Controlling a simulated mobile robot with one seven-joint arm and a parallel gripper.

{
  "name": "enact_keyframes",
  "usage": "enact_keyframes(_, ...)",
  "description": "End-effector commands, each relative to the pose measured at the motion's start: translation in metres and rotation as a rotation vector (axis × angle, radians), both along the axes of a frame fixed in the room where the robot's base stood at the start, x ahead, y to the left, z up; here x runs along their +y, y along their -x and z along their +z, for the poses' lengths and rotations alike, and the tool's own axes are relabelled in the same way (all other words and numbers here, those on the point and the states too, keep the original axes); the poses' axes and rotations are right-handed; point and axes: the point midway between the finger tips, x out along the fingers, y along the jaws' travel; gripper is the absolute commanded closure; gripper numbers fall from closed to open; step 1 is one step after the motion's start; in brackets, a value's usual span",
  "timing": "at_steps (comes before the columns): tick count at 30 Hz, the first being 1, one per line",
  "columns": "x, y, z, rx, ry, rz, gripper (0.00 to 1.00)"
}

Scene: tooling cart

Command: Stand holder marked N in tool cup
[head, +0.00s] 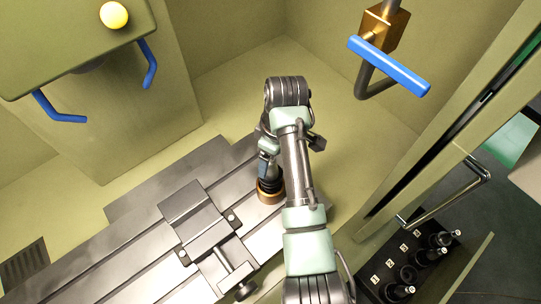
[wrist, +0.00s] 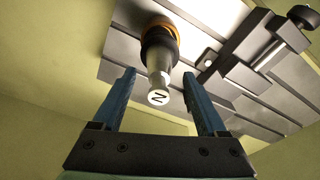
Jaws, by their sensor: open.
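The holder marked N (wrist: 158,97) shows in the wrist view with its round white N end toward the camera. It has a grey neck, a dark body and an orange ring (wrist: 163,27) at its far end. In the head view its dark body and orange ring (head: 270,195) stand on the grey slotted table. My gripper (wrist: 159,74) is open, its two blue fingers on either side of the holder's near end with gaps visible. In the head view my gripper (head: 263,167) is just above the holder, partly hidden by my arm. Black tool cups (head: 408,273) sit in the cart at lower right.
The cart's marked row (head: 390,262) has several dark holders with pale ends. A grey vise (head: 205,225) is on the table left of the holder. A blue-handled fitting (head: 390,65) hangs at upper right. A door frame with a handle (head: 445,195) stands between table and cart.

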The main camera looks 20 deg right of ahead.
Motion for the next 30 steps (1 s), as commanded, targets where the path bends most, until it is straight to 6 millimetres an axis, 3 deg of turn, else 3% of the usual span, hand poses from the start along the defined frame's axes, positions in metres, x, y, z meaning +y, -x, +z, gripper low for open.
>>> enact_keyframes(9,0.001,0.002,-0.002,0.006,-0.001,0.0,0.17)
enact_keyframes(14,-0.001,0.0,0.01,-0.001,0.0,0.0,0.17)
enact_keyframes(20,-0.005,0.003,0.05,-0.006,0.003,0.0,0.17)
enact_keyframes(21,-0.006,0.005,0.066,-0.002,0.002,-0.001,0.17)
enact_keyframes(24,-0.008,0.007,0.088,0.0,0.001,-0.002,0.17)
enact_keyframes(30,-0.01,0.009,0.113,0.001,0.001,-0.002,0.17)
